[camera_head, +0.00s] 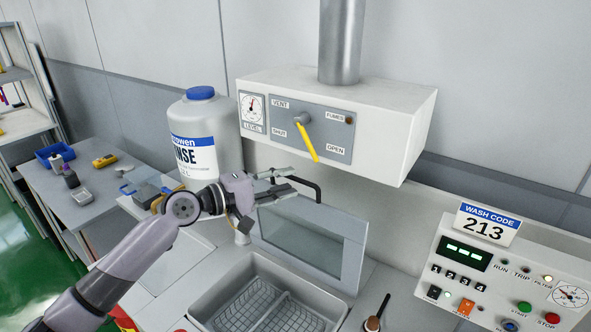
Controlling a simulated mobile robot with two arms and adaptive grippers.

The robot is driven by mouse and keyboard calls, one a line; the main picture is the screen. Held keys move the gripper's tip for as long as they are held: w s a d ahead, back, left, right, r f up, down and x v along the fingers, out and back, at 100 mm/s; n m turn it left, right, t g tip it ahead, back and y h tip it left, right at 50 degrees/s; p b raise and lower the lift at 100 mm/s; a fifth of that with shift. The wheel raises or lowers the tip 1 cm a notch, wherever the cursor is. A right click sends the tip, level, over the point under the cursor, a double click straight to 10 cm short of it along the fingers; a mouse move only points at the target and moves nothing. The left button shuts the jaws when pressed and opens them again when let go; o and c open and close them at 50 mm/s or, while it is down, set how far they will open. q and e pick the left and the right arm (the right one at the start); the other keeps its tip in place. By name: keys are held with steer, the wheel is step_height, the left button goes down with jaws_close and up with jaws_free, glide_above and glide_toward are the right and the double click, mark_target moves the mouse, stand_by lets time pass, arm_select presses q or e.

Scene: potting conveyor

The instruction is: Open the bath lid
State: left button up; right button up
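The bath lid (312,242) is a grey-framed panel with a clear window. It stands raised and leaning back behind the bath (250,262), whose inside shows. A black bar handle (315,187) sticks up at the lid's top edge. My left gripper (284,181) is at the lid's top edge, beside the left end of the handle. Its two fingers are apart, with nothing clearly held between them. Whether a finger touches the handle or lid, I cannot tell. My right gripper is not in view.
A vent hood (390,130) with a yellow lever (308,142) hangs above the lid. A white rinse jug (203,130) stands behind my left arm. A wire basket (262,308) sits in the bath. A control panel (490,285) with a "213" sign (484,226) is at right.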

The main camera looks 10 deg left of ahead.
mark_target(296, 180)
arm_select(q)
steer(key=x, duration=0.3)
steer(key=shift+w+p, duration=0.1)
steer(key=shift+p, duration=0.25)
steer(key=shift+w+d, duration=0.1)
steer(key=shift+d, duration=0.1)
steer(key=shift+a, duration=0.1)
steer(key=shift+f, duration=0.1)
steer(key=shift+c, duration=1.3)
steer(key=c, duration=0.4)
jaws_close()
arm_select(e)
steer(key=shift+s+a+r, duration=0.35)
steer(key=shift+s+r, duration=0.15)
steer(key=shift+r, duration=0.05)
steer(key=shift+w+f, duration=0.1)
